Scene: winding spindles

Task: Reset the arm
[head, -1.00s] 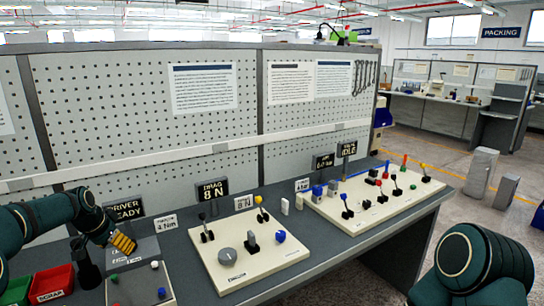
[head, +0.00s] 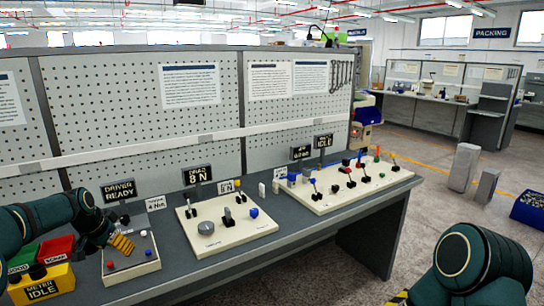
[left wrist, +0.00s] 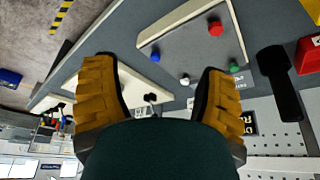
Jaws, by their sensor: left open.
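My left gripper (head: 122,243) is open and empty above the left control panel (head: 142,268) on the bench. In the left wrist view its two yellow ridged fingers (left wrist: 162,85) stand wide apart. Between and beyond them that panel shows a red knob (left wrist: 215,29), a green knob and other small knobs. I see no contact between the fingers and the panel. My right arm (head: 478,262) shows at the lower right of the head view. Its gripper is out of the picture.
A yellow meter box (head: 42,287), a red bin (head: 58,250) and a green bin (head: 22,258) sit left of the panel. The middle panel (head: 235,232) and long right panel (head: 345,188) carry levers and knobs. A pegboard (head: 130,105) stands behind.

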